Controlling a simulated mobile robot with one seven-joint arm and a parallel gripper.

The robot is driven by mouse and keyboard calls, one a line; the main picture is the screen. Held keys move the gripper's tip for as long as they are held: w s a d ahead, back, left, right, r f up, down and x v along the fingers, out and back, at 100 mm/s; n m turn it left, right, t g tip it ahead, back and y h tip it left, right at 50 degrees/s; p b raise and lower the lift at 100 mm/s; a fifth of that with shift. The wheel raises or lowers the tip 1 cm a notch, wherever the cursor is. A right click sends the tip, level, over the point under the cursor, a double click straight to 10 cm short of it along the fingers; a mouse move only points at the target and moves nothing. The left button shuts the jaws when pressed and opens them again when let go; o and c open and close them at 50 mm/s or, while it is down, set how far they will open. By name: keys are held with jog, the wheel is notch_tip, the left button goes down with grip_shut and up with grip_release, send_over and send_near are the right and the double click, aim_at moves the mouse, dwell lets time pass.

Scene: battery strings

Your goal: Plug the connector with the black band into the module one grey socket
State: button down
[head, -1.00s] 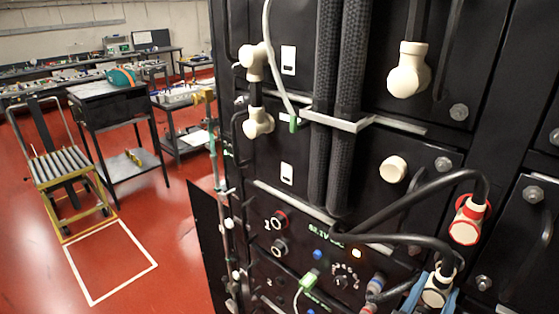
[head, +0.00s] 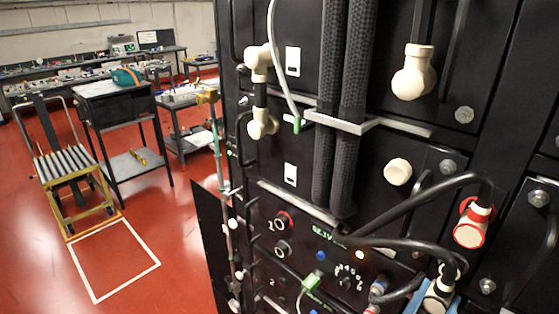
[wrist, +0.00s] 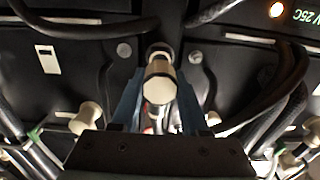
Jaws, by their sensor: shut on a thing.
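My gripper (head: 436,298) shows by its blue fingers at the lower right of the head view. It is shut on a cream connector (wrist: 160,82), which also shows in the head view (head: 438,294) with a black cable at its top. In the wrist view the connector sits between both fingers, with a dark ring at its far end; I cannot tell a black band for sure. On the black panel, beside a figure 1, are a red-ringed socket (head: 284,220) and a grey-ringed socket (head: 283,248) below it. The gripper is right of both, apart from them.
A cream connector with a red band (head: 472,226) is above right of my gripper. Black cables (head: 410,204) arch across the panel. Thick braided conduits (head: 345,120) run down the cabinet. A green-ended cable (head: 310,282) is low on the panel. Open red floor lies left.

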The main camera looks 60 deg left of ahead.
jog(key=shift+p+v, duration=0.35)
jog(key=shift+v, duration=2.05)
